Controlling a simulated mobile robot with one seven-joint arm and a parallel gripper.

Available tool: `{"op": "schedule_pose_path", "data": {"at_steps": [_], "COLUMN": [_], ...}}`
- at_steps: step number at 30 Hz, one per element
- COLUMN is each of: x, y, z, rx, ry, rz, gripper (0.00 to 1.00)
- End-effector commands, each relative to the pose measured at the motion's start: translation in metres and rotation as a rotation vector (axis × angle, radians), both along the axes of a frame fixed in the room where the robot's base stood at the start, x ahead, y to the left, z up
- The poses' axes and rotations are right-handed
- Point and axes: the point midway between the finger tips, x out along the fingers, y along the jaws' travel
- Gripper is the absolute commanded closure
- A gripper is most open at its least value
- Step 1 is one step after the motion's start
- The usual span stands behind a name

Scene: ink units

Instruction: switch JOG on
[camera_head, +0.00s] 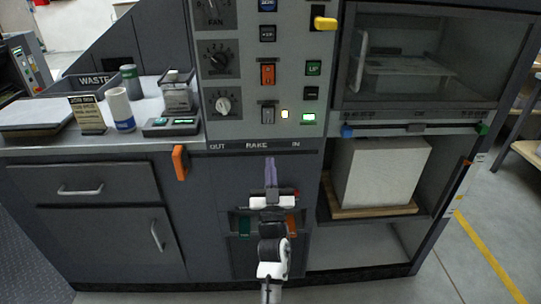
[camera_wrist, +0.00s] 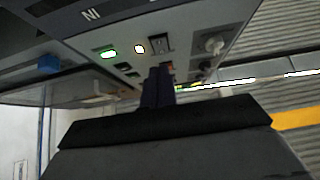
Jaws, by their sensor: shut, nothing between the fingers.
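The grey control panel (camera_head: 240,130) carries the switches, but I cannot read the name JOG on any of them. An orange rocker switch (camera_head: 267,74) sits mid-panel. Below it is a grey rocker switch (camera_head: 268,113), which also shows in the wrist view (camera_wrist: 163,43). Beside it are a lit white lamp (camera_head: 284,114) and a lit green indicator (camera_head: 308,117). My gripper (camera_head: 270,162) is shut and empty, its fingers pointing up just below the panel's lower edge, apart from the switches. In the wrist view its closed fingers (camera_wrist: 157,75) cover part of the panel.
Knobs (camera_head: 222,104) line the panel's left side. A yellow handle (camera_head: 325,23) juts out at top right, and an orange lever (camera_head: 179,162) hangs at left. A white block (camera_head: 382,172) fills the right bay.

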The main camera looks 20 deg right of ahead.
Motion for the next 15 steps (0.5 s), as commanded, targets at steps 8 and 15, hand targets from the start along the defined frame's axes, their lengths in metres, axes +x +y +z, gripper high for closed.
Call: {"op": "schedule_pose_path", "data": {"at_steps": [8, 15], "x": [-0.017, -0.018], "y": [0.005, 0.005], "z": [-0.022, -0.023], "rx": [0.0, -0.001], "ry": [-0.001, -0.001], "rz": [0.0, -0.001], "gripper": [1.0, 1.0]}}
